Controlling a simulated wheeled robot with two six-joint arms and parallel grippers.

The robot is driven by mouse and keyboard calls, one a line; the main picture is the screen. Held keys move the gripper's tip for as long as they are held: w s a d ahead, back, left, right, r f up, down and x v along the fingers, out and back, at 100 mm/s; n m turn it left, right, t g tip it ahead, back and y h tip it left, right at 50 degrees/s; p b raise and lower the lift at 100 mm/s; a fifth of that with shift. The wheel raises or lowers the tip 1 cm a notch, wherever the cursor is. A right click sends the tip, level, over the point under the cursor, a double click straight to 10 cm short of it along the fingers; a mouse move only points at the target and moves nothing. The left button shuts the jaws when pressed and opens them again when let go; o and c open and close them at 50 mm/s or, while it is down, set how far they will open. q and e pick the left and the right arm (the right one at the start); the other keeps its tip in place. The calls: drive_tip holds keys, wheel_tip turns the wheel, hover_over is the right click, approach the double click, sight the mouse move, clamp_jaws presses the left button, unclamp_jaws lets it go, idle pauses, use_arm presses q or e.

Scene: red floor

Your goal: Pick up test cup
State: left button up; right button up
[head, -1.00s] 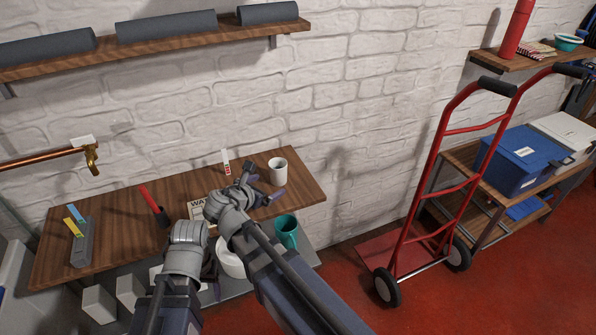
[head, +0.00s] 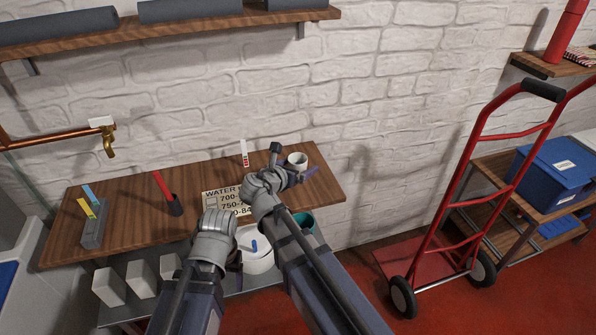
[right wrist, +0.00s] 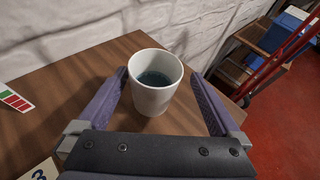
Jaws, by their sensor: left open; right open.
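A white cup (head: 298,161) stands upright near the right end of the wooden table (head: 330,190). In the right wrist view the cup (right wrist: 155,86) holds a dark bluish liquid. My right gripper (right wrist: 168,85) is open, with one purple finger on each side of the cup; I cannot tell whether either finger touches it. In the head view my right gripper (head: 290,165) partly covers the cup. My left gripper (head: 236,262) is low at the table's front edge, mostly hidden behind its own wrist.
A red-marked strip (head: 245,154) stands behind my right arm. A teal cup (head: 305,222) and white lidded container (head: 258,262) sit lower. A red hand truck (head: 465,190) stands right.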

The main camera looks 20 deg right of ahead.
drive_tip(key=b+x, duration=0.1)
drive_tip(key=x, duration=0.2)
drive_tip(key=b+x, duration=0.1)
drive_tip(key=x, duration=0.1)
drive_tip(key=shift+w+a+f+b, duration=0.15)
drive_tip(key=shift+a+f+b, duration=0.15)
drive_tip(key=shift+a+f, duration=0.1)
drive_tip(key=shift+d, duration=0.15)
drive_tip(key=shift+r, duration=0.1)
drive_tip(key=c, duration=1.5)
drive_tip(key=shift+o, duration=0.2)
drive_tip(key=shift+r+p, duration=0.2)
drive_tip(key=shift+p, duration=0.1)
wheel_tip(320, 180, up, 10)
drive_tip(key=p, duration=0.9)
drive_tip(key=shift+f, duration=0.2)
drive_tip(key=shift+r+p, duration=0.15)
drive_tip(key=shift+p, duration=0.25)
wheel_tip(320, 180, up, 10)
drive_tip(key=p, duration=1)
